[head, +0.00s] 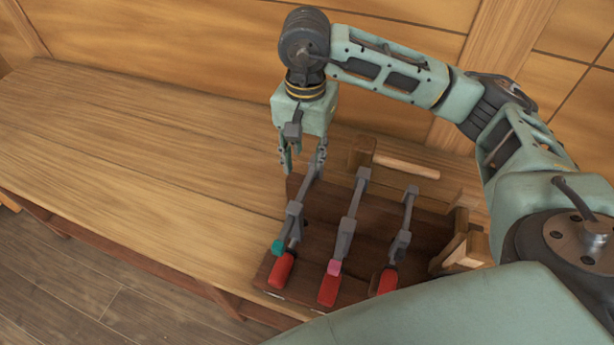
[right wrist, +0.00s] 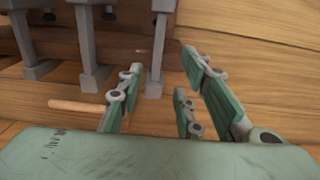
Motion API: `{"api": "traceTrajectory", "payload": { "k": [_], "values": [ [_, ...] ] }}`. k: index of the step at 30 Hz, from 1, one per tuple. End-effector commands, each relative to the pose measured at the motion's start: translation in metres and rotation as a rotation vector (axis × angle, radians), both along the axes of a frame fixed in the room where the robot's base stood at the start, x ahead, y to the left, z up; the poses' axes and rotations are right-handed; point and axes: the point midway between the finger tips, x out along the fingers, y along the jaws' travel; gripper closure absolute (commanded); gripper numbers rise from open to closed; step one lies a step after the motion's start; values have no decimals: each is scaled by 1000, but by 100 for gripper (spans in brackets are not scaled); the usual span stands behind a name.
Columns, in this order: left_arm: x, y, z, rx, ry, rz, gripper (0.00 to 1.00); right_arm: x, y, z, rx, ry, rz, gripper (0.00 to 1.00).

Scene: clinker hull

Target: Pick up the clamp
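Three grey bar clamps with red handles lie side by side on a dark wooden rack. The left clamp (head: 294,209) has a teal piece by its handle, the middle clamp (head: 348,226) a pink one, and the right clamp (head: 403,236) stands farthest right. My right gripper (head: 304,160) is open at the far end of the left clamp, fingers pointing down. In the right wrist view, a clamp bar (right wrist: 159,48) shows between the spread fingers (right wrist: 160,88); I cannot tell whether they touch it. My left gripper is not in view.
The dark rack (head: 325,205) sits on a long wooden bench (head: 130,150). A wooden mallet-like tool (head: 405,167) lies behind the clamps, and wooden pieces (head: 465,250) stand at the rack's right. A plank wall rises behind. The bench's left part is clear.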

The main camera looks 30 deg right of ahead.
Motion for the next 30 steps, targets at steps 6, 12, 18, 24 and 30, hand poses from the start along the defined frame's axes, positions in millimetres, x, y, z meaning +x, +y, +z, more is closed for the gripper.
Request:
{"api": "traceTrajectory", "payload": {
  "k": [6, 12, 18, 24, 30],
  "values": [
    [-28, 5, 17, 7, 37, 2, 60, -2, -3, -20, -1, 6, -2, 67],
    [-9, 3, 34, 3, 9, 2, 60, -1, -4, -49, -1, 4, -1, 67],
    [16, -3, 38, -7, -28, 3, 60, 0, -4, -62, 0, 0, 0, 67],
    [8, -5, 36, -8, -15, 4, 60, 0, -4, -63, 0, 0, 0, 71],
    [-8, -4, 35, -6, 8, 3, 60, 0, -4, -62, 0, 0, 0, 88]
  ]
}}
